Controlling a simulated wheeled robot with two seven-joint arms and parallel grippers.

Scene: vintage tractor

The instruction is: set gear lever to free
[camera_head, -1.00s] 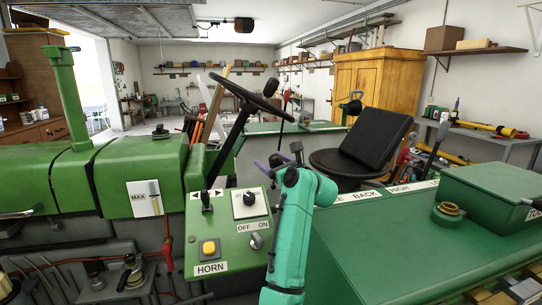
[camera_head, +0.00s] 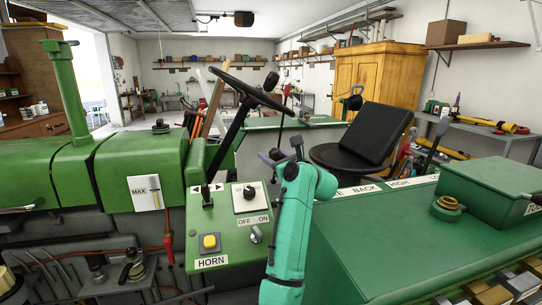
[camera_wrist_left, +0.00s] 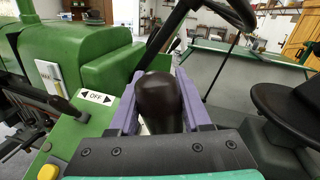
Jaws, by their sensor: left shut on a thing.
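My left gripper (camera_wrist_left: 155,108) has its purple fingers closed around a dark, rounded knob (camera_wrist_left: 160,98), which looks like the top of the gear lever. The knob sits between the two fingers in the left wrist view. My right gripper is out of view.
A green panel (camera_head: 228,238) with switches and a HORN button stands left of my arm. The steering wheel (camera_head: 250,90) is above, and the black seat (camera_head: 365,140) is to the right. A thin upright lever (camera_head: 283,110) rises behind my gripper.

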